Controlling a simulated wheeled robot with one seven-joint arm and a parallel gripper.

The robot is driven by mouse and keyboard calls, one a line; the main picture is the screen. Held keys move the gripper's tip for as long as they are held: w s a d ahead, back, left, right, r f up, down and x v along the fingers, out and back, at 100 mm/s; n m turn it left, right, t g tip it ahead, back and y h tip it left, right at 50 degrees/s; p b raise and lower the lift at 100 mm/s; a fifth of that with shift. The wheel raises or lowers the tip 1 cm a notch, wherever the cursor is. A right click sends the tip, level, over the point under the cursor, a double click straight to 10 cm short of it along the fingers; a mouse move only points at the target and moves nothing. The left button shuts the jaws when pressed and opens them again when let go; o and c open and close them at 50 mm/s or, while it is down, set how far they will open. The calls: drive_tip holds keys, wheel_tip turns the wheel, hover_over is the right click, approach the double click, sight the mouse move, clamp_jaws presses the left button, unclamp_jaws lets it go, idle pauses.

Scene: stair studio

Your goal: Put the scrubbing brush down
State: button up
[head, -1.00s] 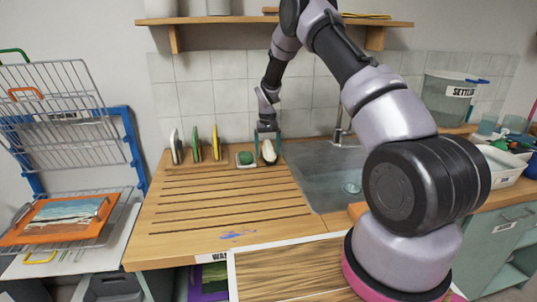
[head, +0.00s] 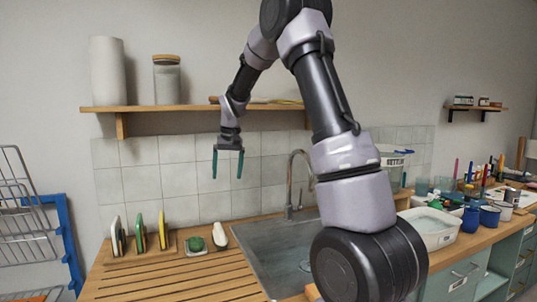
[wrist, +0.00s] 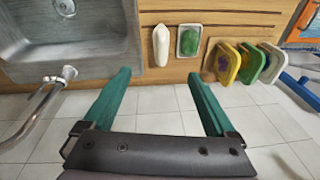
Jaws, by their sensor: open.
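The scrubbing brush (head: 220,236), a pale elongated thing, stands at the back of the slatted wooden drainboard (head: 185,277), just left of the sink. In the wrist view the brush (wrist: 161,45) lies near the sink edge, beside a green soap or sponge (wrist: 189,40) in a white dish. My gripper (head: 228,177) is open and empty, raised well above the brush in front of the tiles. In the wrist view its two teal fingers (wrist: 157,88) are spread wide with nothing between them.
The sink (head: 280,252) and its tap (head: 292,182) are right of the brush. Several upright pads in wooden holders (head: 140,232) stand to the left. A wooden shelf (head: 190,107) with jars is on the wall above. The front drainboard is clear.

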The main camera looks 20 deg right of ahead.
drive_tip(key=s+d+r+m+t+y, duration=0.1)
drive_tip(key=s+r, duration=0.6)
drive_tip(key=s, duration=0.2)
drive_tip(key=s+d+r+m+t, duration=0.1)
drive_tip(key=s+d+r+t, duration=0.1)
drive_tip(key=s+r, duration=0.55)
drive_tip(key=s+f+m+t, duration=0.1)
drive_tip(key=s+t, duration=0.1)
drive_tip(key=s, duration=1.4)
drive_tip(key=shift+s+d, duration=0.2)
drive_tip(key=shift+s, duration=0.05)
drive_tip(key=shift+o, duration=0.2)
drive_tip(key=shift+f, duration=0.1)
